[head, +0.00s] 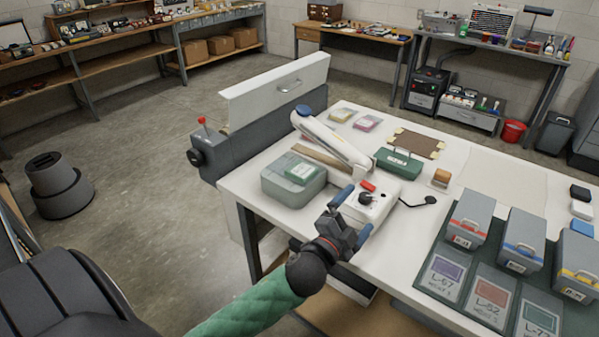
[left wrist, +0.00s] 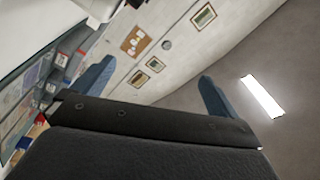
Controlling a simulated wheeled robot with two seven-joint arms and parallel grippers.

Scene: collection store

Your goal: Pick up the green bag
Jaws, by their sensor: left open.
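The green bag (head: 398,162) is a small dark green case with a pale label and a handle on top. It lies on the white table (head: 455,153), toward the middle. My left gripper (head: 358,210) is in front of and to the left of the bag in the head view, over the table's near edge and apart from the bag. Its two blue fingers stand apart with nothing between them, which the left wrist view (left wrist: 156,72) also shows. The bag does not show in the left wrist view. My right gripper is in neither view.
A white device (head: 367,203) with a long arm (head: 330,138) stands between gripper and bag. A grey-green tub (head: 293,184) is on the left. Brown mat (head: 417,143) lies behind the bag. Grey boxes (head: 470,217) stand at right. A small wooden block (head: 441,176) sits near the bag.

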